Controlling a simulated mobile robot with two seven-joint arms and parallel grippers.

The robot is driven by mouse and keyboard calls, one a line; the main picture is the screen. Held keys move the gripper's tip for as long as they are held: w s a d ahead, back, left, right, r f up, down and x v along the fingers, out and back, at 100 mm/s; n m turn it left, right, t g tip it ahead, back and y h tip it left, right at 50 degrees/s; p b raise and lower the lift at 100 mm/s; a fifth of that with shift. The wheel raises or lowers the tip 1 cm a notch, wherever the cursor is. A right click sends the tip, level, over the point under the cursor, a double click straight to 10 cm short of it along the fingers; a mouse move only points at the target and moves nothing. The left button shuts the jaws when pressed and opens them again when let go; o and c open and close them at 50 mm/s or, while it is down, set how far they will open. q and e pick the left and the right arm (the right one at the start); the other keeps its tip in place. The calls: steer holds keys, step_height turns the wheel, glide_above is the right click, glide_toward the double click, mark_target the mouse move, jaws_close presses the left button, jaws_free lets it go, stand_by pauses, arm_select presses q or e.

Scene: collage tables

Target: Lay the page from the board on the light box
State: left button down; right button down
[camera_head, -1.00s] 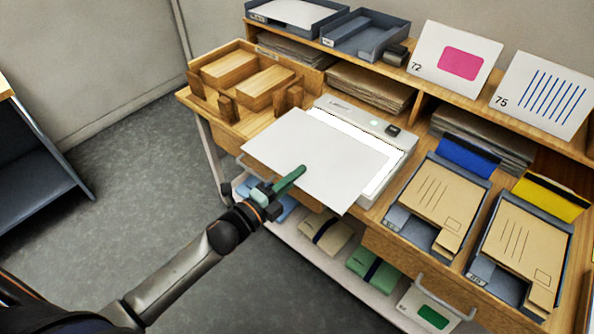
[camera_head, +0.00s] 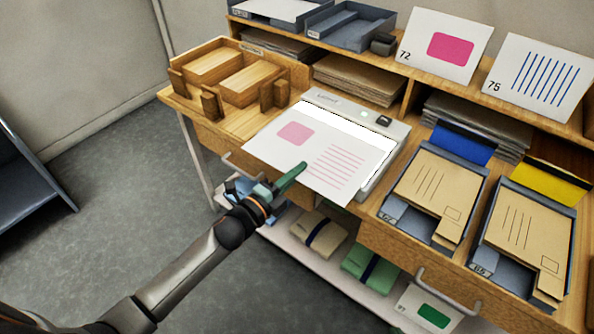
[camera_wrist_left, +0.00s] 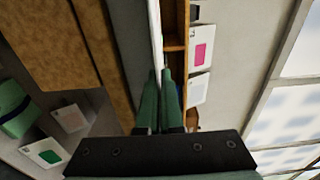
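The white page (camera_head: 318,152) lies over the light box (camera_head: 385,128), covering most of its lit surface and overhanging its front edge. A pink rounded block and pink lines show on the page. The light box's bright strip and back bar with a dark button are visible behind the page. My left gripper (camera_head: 290,178) is at the page's front edge with its green fingers shut on it. In the left wrist view the fingers (camera_wrist_left: 158,105) are close together in line with the thin white page edge (camera_wrist_left: 156,25). My right gripper is not in view.
A wooden rack with blocks (camera_head: 240,62) stands left of the light box. Trays with brown envelopes (camera_head: 432,190) stand to the right. Cards 72 (camera_head: 447,47) and 75 (camera_head: 540,80) lean on the shelf behind. Wrapped bundles (camera_head: 370,268) lie on the lower shelf.

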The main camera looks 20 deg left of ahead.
arm_select(q)
steer(key=c, duration=1)
jaws_free()
steer(key=shift+s, duration=0.15)
steer(key=v, duration=1.2)
steer(key=shift+a, duration=0.1)
steer(key=shift+c, duration=0.4)
